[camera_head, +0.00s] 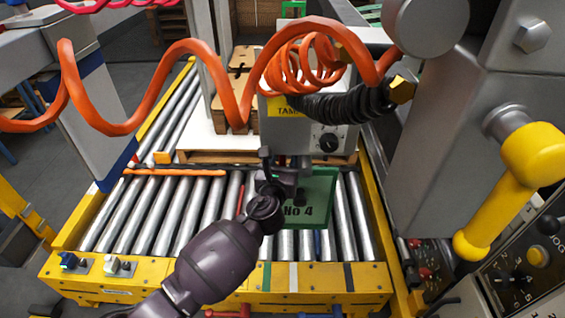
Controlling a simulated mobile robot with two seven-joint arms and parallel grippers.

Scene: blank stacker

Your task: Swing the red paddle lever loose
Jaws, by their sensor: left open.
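My left arm comes in from the bottom, and its dark gripper (284,162) is open in front of the grey box (335,120) with a yellow label and a black knob. I see nothing between its fingers. No red paddle lever can be made out for sure. A thin upright red piece (240,201) shows on the rollers just left of my wrist, apart from the fingers. Small red parts (415,243) sit on the dark panel at the right, and a red bar (228,313) is cut off at the bottom edge. My right gripper is not in view.
A roller conveyor (68,238) with yellow rails fills the middle. A green plate marked "No 4" (322,186) lies beside my wrist. An orange coiled hose (183,48) hangs across the top. A yellow handle (497,208) and control panel (520,265) stand at the right.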

